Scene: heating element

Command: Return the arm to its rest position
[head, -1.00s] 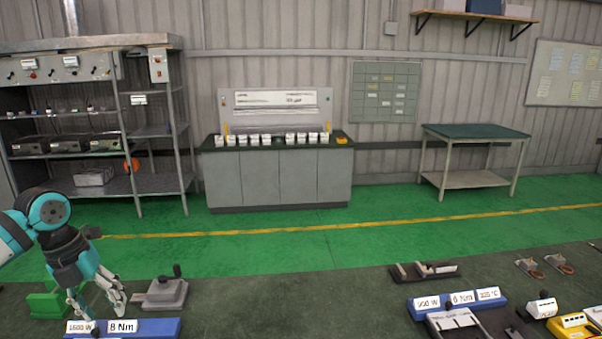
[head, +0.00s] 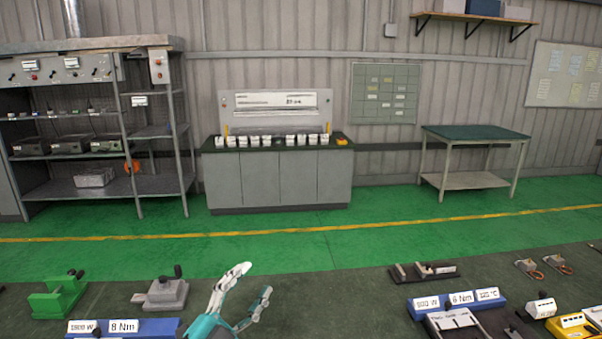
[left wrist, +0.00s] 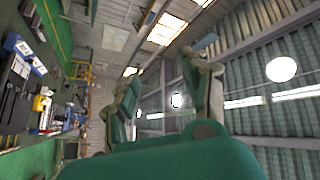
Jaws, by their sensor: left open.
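My left gripper (head: 250,291) is at the bottom middle of the head view, pointing up, with its two fingers apart and nothing between them. It is to the right of the blue block labelled 8 Nm (head: 150,328) and apart from the things on the table. In the left wrist view the open fingers (left wrist: 165,95) show against the ceiling and lamps, with the room turned sideways. My right gripper is not in view.
The dark bench holds a green fixture (head: 58,296), a grey fixture (head: 160,294), a blue labelled block (head: 430,303) and a yellow device (head: 570,327). The bench middle is clear. A cabinet (head: 278,178), shelving (head: 95,180) and a green-topped table (head: 475,133) stand farther back.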

